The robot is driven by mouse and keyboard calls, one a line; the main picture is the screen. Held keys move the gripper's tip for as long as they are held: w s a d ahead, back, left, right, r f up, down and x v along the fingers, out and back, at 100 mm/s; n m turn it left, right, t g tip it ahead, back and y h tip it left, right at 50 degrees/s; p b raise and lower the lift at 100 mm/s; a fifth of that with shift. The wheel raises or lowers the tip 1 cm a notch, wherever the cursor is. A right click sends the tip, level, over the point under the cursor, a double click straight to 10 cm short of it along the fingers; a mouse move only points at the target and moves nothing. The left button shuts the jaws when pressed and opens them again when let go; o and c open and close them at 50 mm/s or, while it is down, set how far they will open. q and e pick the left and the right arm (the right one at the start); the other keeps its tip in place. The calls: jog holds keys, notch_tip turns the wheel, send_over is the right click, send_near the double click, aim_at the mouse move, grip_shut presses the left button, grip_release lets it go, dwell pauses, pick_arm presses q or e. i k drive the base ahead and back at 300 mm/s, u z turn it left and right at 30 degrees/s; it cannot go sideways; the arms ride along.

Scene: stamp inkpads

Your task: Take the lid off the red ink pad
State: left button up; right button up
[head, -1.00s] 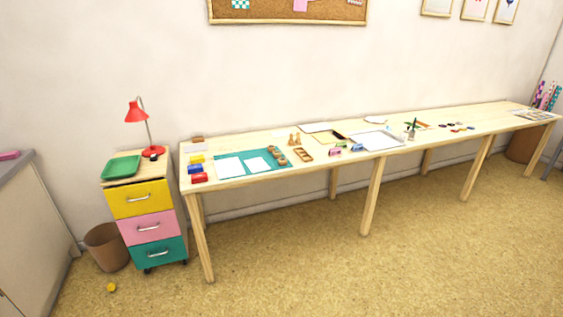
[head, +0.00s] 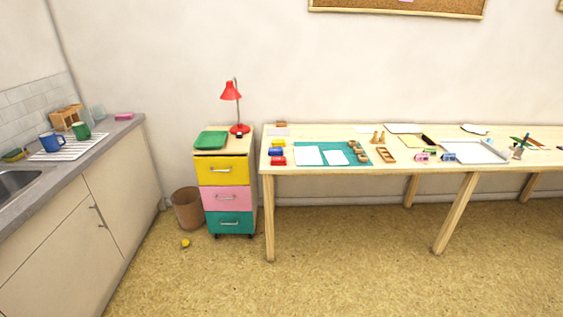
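The red ink pad (head: 277,161) is a small red block near the left front corner of the long wooden table (head: 310,170). It looks closed, but it is too small to make out the lid's edge. A blue pad (head: 275,152) and a yellow pad (head: 278,143) sit in a row behind it. Neither of my grippers shows in the head view, and the table is some distance away.
A teal mat (head: 346,144) with white paper lies right of the pads. A drawer cabinet (head: 225,171) with a green tray (head: 211,140) and red lamp (head: 231,92) stands left of the table. A kitchen counter (head: 110,138) is farther left. The floor in front is clear.

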aim_at(273, 160)
jog(key=u, duration=0.3)
jog(key=i, duration=2.85)
jog(key=z, duration=0.4)
